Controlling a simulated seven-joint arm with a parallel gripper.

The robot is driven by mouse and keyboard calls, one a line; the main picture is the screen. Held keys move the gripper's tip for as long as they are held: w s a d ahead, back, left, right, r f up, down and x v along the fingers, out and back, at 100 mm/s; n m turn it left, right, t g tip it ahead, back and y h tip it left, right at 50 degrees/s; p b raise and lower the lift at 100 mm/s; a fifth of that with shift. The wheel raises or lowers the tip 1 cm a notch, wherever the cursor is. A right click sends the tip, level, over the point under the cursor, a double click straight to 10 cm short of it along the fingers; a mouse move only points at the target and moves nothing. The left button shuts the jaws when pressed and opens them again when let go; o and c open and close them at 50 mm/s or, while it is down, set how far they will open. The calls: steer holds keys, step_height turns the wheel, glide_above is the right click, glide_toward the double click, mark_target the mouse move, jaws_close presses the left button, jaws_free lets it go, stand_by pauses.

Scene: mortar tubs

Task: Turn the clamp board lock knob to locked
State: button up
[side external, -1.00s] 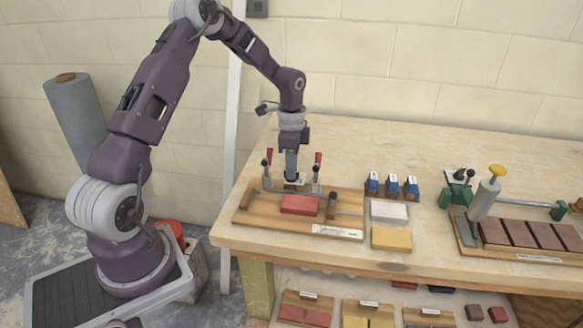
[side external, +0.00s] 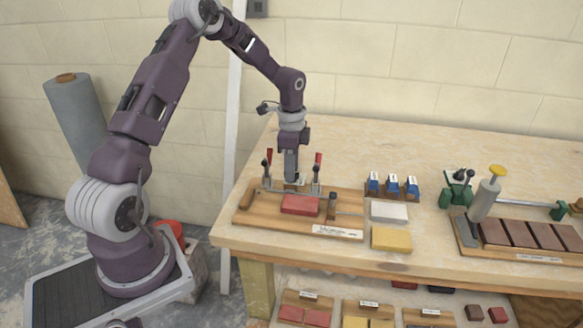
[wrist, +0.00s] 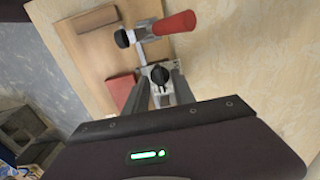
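The wooden clamp board (side external: 345,222) lies at the left front of the bench. It holds a red block (side external: 300,204) and carries two red-handled toggle clamps along its back edge. My gripper (side external: 291,180) points straight down at the back of the board between the clamps. In the wrist view, a small black knob (wrist: 160,75) on a metal plate shows at my fingertips (wrist: 162,84). The fingers stand apart on either side of it. A narrow gap seems to show on the right; contact is unclear. The knob is hidden in the side view.
A red clamp handle (wrist: 172,24) is close to my fingers in the wrist view. Right of the board lie a white block (side external: 389,211) and a yellow block (side external: 391,238). Blue items (side external: 392,186) stand behind them. The back of the bench is clear.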

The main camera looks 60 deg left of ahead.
steer(key=shift+r, duration=0.1)
step_height(320, 180, up, 7)
steer(key=shift+f, duration=0.15)
steer(key=shift+d+r, duration=0.15)
steer(key=shift+r, duration=0.2)
steer(key=s+d+r+n+t+y, duration=0.2)
steer(key=s+d+r+n, duration=0.2)
steer(key=s+d+r, duration=0.85)
steer(key=s+d+r+n+t+h, duration=0.1)
steer(key=s+d+n, duration=0.1)
steer(key=s, duration=0.5)
steer(key=s+d+r+n+t+h, duration=0.1)
steer(key=s+d+n+t, duration=0.1)
steer(key=s, duration=0.5)
steer(key=shift+d+r+n+t, duration=0.3)
steer(key=shift+d+n, duration=0.3)
steer(key=shift+d, duration=0.5)
